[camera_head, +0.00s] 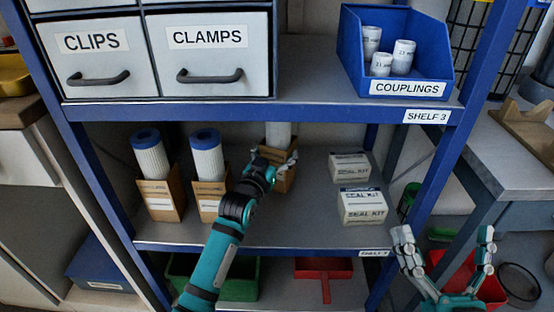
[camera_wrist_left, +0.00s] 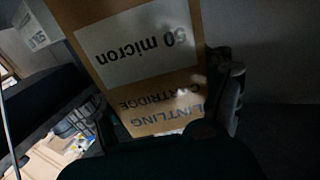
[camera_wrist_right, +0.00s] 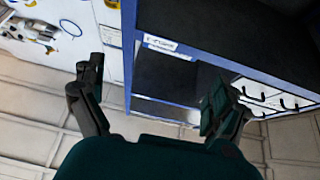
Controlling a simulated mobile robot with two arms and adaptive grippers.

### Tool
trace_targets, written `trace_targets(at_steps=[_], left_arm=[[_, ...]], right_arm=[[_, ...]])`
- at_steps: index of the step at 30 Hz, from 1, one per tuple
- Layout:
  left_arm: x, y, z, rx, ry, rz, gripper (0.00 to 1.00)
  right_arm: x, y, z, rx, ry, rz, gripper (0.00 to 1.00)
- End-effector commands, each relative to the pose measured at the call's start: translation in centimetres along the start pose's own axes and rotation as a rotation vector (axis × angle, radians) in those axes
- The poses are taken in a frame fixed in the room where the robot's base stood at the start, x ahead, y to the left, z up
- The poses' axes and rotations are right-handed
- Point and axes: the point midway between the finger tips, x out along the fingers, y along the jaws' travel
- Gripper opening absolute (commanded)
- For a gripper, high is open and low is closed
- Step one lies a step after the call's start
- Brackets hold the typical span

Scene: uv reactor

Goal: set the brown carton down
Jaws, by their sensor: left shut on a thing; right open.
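The brown carton (camera_head: 282,179) is on the middle shelf level, right of two similar cartons, with a pale cartridge (camera_head: 278,135) rising from it. My left gripper (camera_head: 274,170) is shut on it from the front. In the left wrist view the carton (camera_wrist_left: 140,60) fills the middle, with upside-down print reading "50 micron" and "cartridge", and fingers at its sides. I cannot tell whether its base touches the shelf (camera_head: 300,225). My right gripper (camera_head: 445,262) is open and empty, in front of the rack's right side; its spread fingers also show in the right wrist view (camera_wrist_right: 150,105).
Two brown cartons with blue-topped cartridges (camera_head: 160,195) (camera_head: 211,195) stand left of my left arm. Two stacked-looking seal kit boxes (camera_head: 363,207) (camera_head: 350,167) sit to the right. Bare shelf lies between. A blue couplings bin (camera_head: 395,60) and drawers (camera_head: 210,60) are above.

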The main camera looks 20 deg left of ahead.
Motion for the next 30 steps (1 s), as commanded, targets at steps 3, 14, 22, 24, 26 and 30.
trace_targets(at_steps=[3,14,22,24,26,30], left_arm=[[0.1,0.0,1.2,0.000,0.004,0.000,0.46],[0.4,-0.1,1.4,-0.001,0.004,0.000,0.46],[0.3,-0.1,1.8,-0.001,0.001,0.000,0.81],[0.3,-0.1,1.8,-0.001,0.001,0.000,0.90],[0.3,-0.1,1.8,-0.001,0.001,0.000,0.98],[0.3,-0.1,1.8,-0.001,0.001,0.000,1.00]], right_arm=[[-0.4,-0.3,-2.2,0.006,0.147,-0.006,1.00],[-1.0,-0.6,-4.9,0.014,0.291,-0.011,1.00],[-1.0,-0.6,-5.0,0.014,0.294,-0.011,1.00],[-1.0,-0.6,-4.9,0.014,0.294,-0.011,1.00],[-1.0,-0.6,-4.9,0.014,0.293,-0.011,1.00],[-1.0,-0.6,-4.9,0.014,0.293,-0.011,1.00]])
